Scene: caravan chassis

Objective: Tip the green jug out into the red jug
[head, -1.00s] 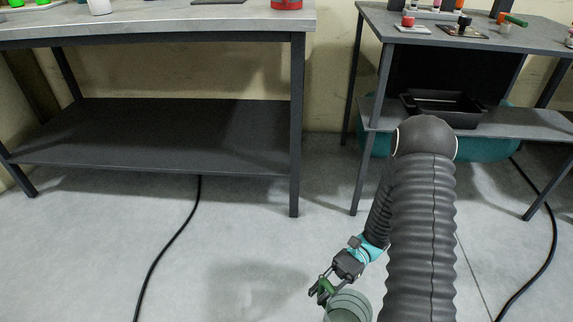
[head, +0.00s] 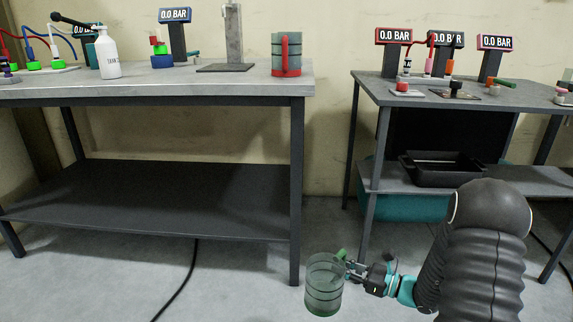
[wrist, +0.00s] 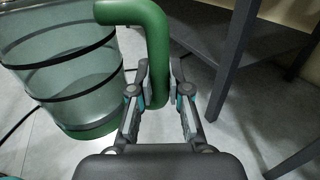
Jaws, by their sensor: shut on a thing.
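The green jug (head: 323,286) is a clear, green-tinted vessel with dark bands and a green base. It hangs upright in front of the tables, above the floor. My gripper (head: 352,268) is to its right and shut on its green handle. In the wrist view the handle (wrist: 157,50) runs down between the fingers (wrist: 158,90), and the jug body (wrist: 70,70) is at the left. Whether the jug holds anything is unclear. The red jug (head: 279,55), clear with a red handle and base, stands upright on the left table's right end, well away from my gripper.
The left table (head: 200,83) also carries a white bottle (head: 107,54), a metal stand (head: 233,40) and gauges reading 0.0 BAR. The right table (head: 450,99) holds gauges and small fittings, with a black tray (head: 440,172) on its shelf. Table legs stand behind the jug.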

